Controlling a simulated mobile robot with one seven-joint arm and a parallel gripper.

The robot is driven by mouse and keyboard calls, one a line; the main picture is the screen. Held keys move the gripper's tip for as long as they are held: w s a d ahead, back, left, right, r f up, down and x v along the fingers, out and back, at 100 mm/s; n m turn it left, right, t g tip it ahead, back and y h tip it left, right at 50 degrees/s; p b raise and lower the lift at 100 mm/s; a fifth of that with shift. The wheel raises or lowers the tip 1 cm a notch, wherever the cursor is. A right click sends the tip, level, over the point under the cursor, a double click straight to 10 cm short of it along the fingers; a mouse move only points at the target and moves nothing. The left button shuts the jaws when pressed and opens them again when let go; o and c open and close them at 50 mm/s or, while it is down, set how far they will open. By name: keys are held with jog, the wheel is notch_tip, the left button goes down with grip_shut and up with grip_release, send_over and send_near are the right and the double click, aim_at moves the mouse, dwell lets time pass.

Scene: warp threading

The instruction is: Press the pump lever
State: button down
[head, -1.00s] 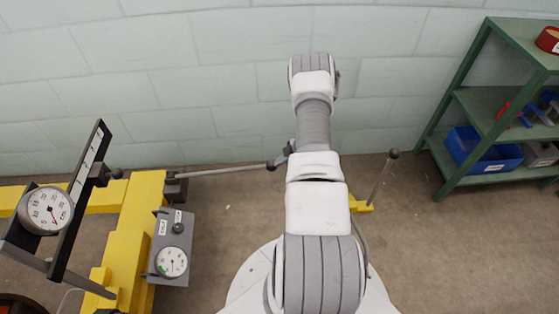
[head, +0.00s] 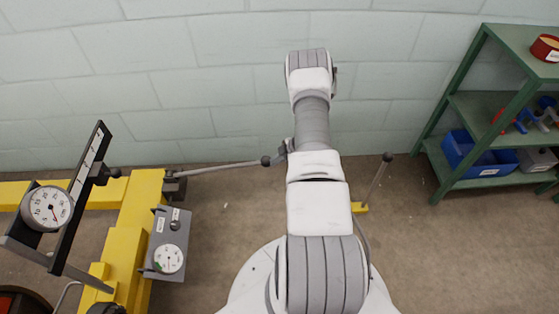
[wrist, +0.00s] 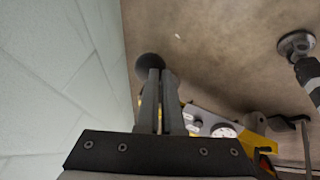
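A grey rod lever (head: 222,168) with a dark round knob (head: 266,160) sticks out rightward from a pivot on the yellow frame in the head view; I take it to be the pump lever. My gripper (head: 281,152) is just right of the knob there, mostly hidden by my arm. In the wrist view the fingers of my gripper (wrist: 161,75) are close together and look shut, with nothing clearly held. The dark knob (wrist: 149,64) shows at the fingertips; whether they touch cannot be told. The rod is largely hidden behind the fingers.
The yellow frame (head: 130,230) carries a large dial (head: 48,207) and a grey panel with a small gauge (head: 169,259). A second knobbed rod (head: 378,180) stands right of my arm. A green shelf (head: 447,150) with bins is at right. The pale block wall is behind.

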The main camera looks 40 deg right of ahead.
jog(key=s+d+r+p, duration=0.3)
jog(key=s+d+r, duration=0.2)
jog(key=s+r, duration=0.1)
jog(key=shift+s+d+r+p, duration=0.2)
jog(key=shift+s+r+p, duration=0.1)
jog(key=shift+r, duration=0.2)
dwell(0.3)
